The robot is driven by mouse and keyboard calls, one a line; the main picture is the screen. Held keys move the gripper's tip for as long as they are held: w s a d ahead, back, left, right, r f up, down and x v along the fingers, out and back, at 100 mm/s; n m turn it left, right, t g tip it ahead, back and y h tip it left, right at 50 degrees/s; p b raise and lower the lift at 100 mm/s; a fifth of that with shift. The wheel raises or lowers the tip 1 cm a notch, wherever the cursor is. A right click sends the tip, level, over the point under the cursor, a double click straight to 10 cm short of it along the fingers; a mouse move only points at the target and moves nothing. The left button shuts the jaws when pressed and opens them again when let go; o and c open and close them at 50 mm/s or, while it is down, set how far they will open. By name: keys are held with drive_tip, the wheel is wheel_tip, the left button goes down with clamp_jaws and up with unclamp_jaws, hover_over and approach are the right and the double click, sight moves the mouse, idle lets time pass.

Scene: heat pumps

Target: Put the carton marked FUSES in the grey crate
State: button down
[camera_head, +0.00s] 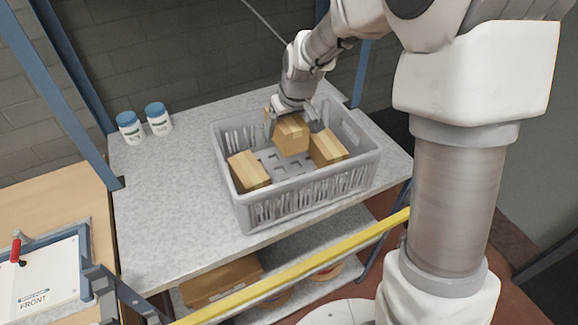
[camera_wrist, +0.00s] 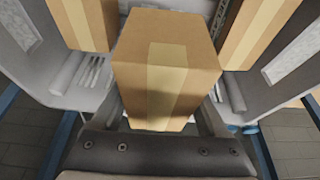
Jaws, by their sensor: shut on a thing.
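The grey crate (camera_head: 305,192) stands on the speckled grey table. My gripper (camera_head: 294,112) reaches into it from above and is shut on a tan taped carton (camera_head: 291,136). In the wrist view the held carton (camera_wrist: 166,70) sits between my two fingers, and no marking shows on the faces in sight. In the head view it is over the crate's far middle part; I cannot tell whether it touches the crate floor. Two more cartons are in the crate, one at the left (camera_head: 248,171) and one at the right (camera_head: 327,148). The word FUSES is not readable on any carton.
Two white tubs with blue lids (camera_head: 130,126) (camera_head: 158,119) stand at the table's back left. A brown box (camera_head: 222,281) lies on the lower shelf. A yellow rail (camera_head: 300,268) crosses in front. The tabletop (camera_head: 160,205) left of the crate is clear.

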sight(295, 128)
wheel_tip(295, 128, down, 10)
drive_tip(key=shift+r+b, duration=0.15)
drive_tip(key=shift+b, duration=0.3)
unclamp_jaws()
drive_tip(key=shift+s+r, duration=0.1)
drive_tip(key=shift+r, duration=0.35)
drive_tip(key=p+v, duration=0.1)
drive_tip(key=v, duration=1)
drive_tip(key=shift+s+r, duration=0.2)
drive_tip(key=shift+r, duration=0.1)
drive_tip(key=s+d+r+m+h, duration=0.1)
drive_tip(key=s+d+r, duration=0.3)
drive_tip(key=s, duration=0.7)
drive_tip(key=s+d+r+m+t, duration=0.1)
drive_tip(key=s+d+r+m, duration=0.2)
drive_tip(key=s+r, duration=0.5)
drive_tip(key=shift+s+d+r+m+h, duration=0.3)
drive_tip(key=shift+s+d, duration=0.6)
drive_tip(key=shift+s, duration=1.05)
